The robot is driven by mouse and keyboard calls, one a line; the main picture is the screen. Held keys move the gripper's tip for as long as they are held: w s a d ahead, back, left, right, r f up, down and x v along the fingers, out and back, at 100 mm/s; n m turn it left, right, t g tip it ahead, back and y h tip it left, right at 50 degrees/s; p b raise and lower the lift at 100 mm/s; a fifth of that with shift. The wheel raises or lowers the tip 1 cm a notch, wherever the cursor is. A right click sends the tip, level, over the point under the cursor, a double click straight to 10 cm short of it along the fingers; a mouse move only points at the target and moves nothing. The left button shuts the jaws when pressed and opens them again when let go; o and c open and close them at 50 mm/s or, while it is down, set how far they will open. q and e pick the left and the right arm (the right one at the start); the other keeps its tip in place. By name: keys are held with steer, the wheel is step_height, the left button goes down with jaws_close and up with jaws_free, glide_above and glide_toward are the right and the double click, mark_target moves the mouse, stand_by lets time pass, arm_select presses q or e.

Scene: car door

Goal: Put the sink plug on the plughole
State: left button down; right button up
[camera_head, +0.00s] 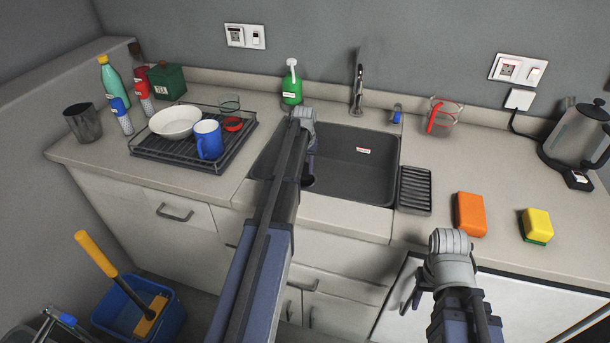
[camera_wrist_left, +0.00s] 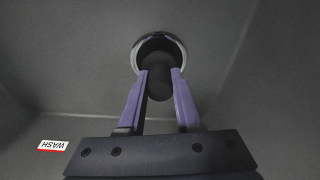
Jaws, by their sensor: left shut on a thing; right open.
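My left gripper (camera_wrist_left: 158,85) is shut on the sink plug (camera_wrist_left: 159,84), a dark round-ended cylinder between its purple fingers. In the left wrist view the plughole (camera_wrist_left: 137,55), a dark hole with a shiny metal ring, shows directly behind the plug. The plug overlaps it in the picture; I cannot tell whether they touch. In the head view my left arm reaches into the grey sink (camera_head: 355,178), and the arm hides part of the basin. My right gripper (camera_head: 410,298) is open, low in front of the counter, away from the sink; its fingers show only partly.
A tap (camera_head: 357,90) stands behind the sink. A dish rack (camera_head: 160,148) with a bowl and blue mug is left of it. A black drainer (camera_head: 415,190), orange sponge (camera_head: 470,214) and yellow sponge (camera_head: 537,224) are on the right. A white label (camera_wrist_left: 53,146) marks the basin.

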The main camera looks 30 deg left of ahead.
mark_target(304, 177)
arm_select(q)
steer(key=shift+f, duration=0.6)
steer(key=shift+r, duration=0.15)
arm_select(e)
steer(key=shift+f, duration=0.5)
steer(key=shift+f, duration=0.1)
arm_select(q)
steer(key=c, duration=0.6)
jaws_free()
steer(key=shift+f, duration=0.2)
steer(key=shift+r, duration=0.1)
step_height(304, 177, up, 12)
steer(key=s+p, duration=0.1)
steer(key=p, duration=1.1)
steer(key=shift+s+d, duration=0.2)
steer(key=shift+d, duration=0.1)
arm_select(e)
step_height(304, 177, up, 12)
